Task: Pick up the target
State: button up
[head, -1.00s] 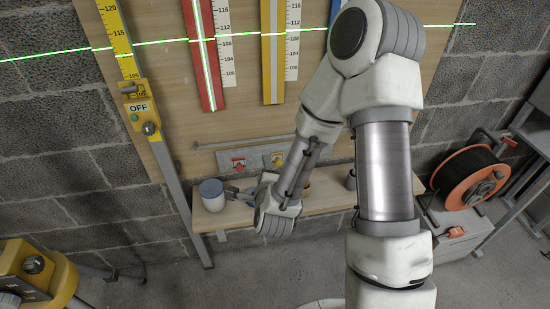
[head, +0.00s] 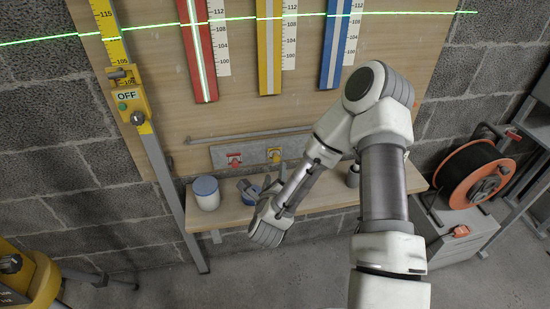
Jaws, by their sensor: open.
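No object in view is plainly marked as the target. On the wooden shelf (head: 228,222) stands a white jar with a blue lid (head: 206,193). A small blue item (head: 251,198) shows close to my gripper, and I cannot tell whether it lies on the shelf or is touched. My gripper (head: 258,185) is open above the shelf, right of the jar and apart from it. My wrist and forearm hide part of the shelf. A red piece (head: 234,160) and a yellow piece (head: 274,155) sit on a grey plate (head: 254,155) on the board behind.
Red (head: 199,60), yellow (head: 268,60) and blue (head: 335,50) strips with scales hang on the board, crossed by a green laser line. A yellow box marked OFF (head: 128,98) is on a post at left. An orange cable reel (head: 475,178) stands at right.

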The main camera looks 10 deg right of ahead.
aim_at(276, 160)
jog(key=b+x, duration=0.2)
jog(key=x, duration=0.7)
jog(key=shift+w+a+f, duration=0.1)
grip_shut()
